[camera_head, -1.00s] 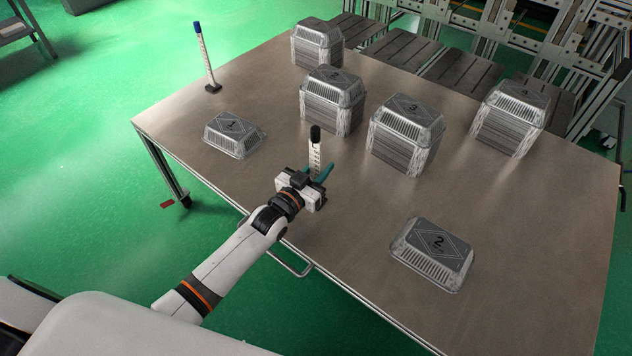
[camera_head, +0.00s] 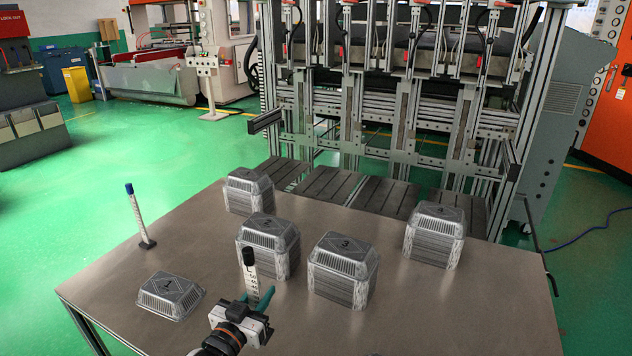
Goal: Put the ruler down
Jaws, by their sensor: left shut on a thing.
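A white ruler with dark markings and a black top (camera_head: 251,276) stands about upright in front of a tray stack in the head view. My left gripper (camera_head: 248,299), with teal fingers, is shut on its lower part near the table's front left. The ruler's foot is hidden behind the gripper, so I cannot tell whether it touches the table (camera_head: 440,315). A second ruler with a blue top (camera_head: 140,219) stands upright on a dark base at the table's left edge. My right gripper is not in view.
A single foil tray marked 1 (camera_head: 171,295) lies left of my gripper. Foil tray stacks stand behind and to the right: one at the back (camera_head: 248,191), one behind the ruler (camera_head: 278,247), one marked 3 (camera_head: 343,270), one far right (camera_head: 434,235). A machine frame (camera_head: 400,130) stands beyond the table.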

